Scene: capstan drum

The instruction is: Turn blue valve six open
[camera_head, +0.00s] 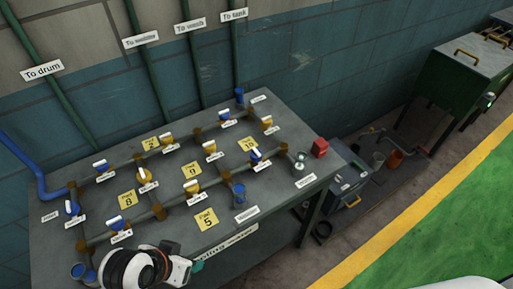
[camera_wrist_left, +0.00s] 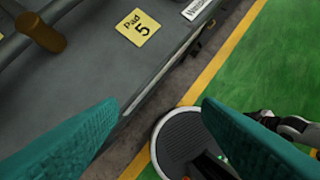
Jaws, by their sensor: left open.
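Several small valves with white-topped handles sit on the pipework of the grey table (camera_head: 270,208) in the head view. One blue valve (camera_head: 72,209) is at the left end, and another blue valve (camera_head: 256,156) is at the right. Others have yellow bodies, such as the yellow valve (camera_head: 193,187). The small white tags are too small to read, so I cannot tell which valve is six. My left gripper (camera_wrist_left: 160,108) is open and empty, its teal fingers apart beyond the table's front edge in the left wrist view. My right gripper is not seen.
Yellow pads mark the tabletop, among them Pad 5 (camera_head: 205,219). Brown and grey pipes cross it. The green floor (camera_head: 450,215) is clear.

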